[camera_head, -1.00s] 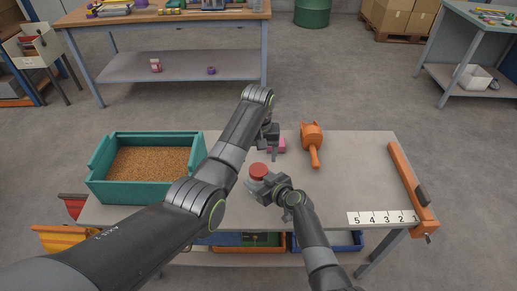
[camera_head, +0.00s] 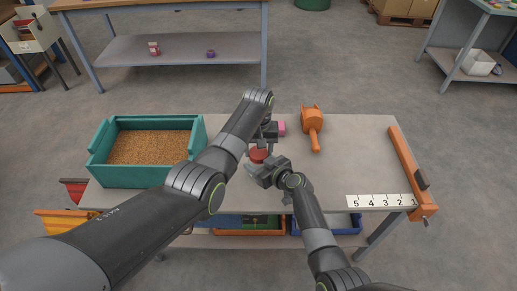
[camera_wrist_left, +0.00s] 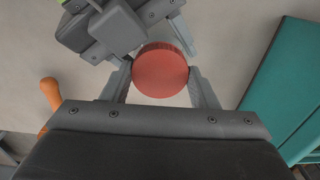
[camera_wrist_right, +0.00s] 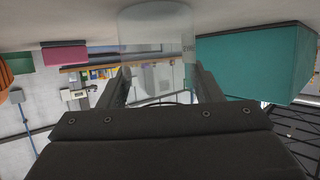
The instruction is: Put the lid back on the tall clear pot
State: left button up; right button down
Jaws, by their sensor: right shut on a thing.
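The red lid (camera_head: 259,153) shows between my two hands over the table. In the left wrist view the lid (camera_wrist_left: 160,70) lies between the fingertips of my left gripper (camera_wrist_left: 160,78), one at each side. I cannot tell whether they press on it. My left gripper (camera_head: 265,142) reaches it from behind in the head view. The tall clear pot (camera_wrist_right: 155,30) stands between the fingers of my right gripper (camera_wrist_right: 158,85), which is shut on it. The pot's top is hidden in the right wrist view, so I cannot tell whether the lid is seated.
A teal bin of grain (camera_head: 100,172) stands at the left. A pink block (camera_head: 281,128) and an orange scoop (camera_head: 312,125) lie behind the hands. An orange bar (camera_head: 405,165) and a number strip (camera_head: 380,201) lie at the right. The table's right middle is clear.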

pick_arm(q)
jog(key=shift+c, duration=1.1)
jog(key=o, duration=0.9)
jog(key=shift+o, duration=0.2)
jog(key=shift+r, duration=0.1)
jog(key=shift+r, duration=2.2)
jog(key=shift+r, duration=1.75)
jog(key=shift+c, duration=0.4)
jog(key=shift+f, duration=4.05)
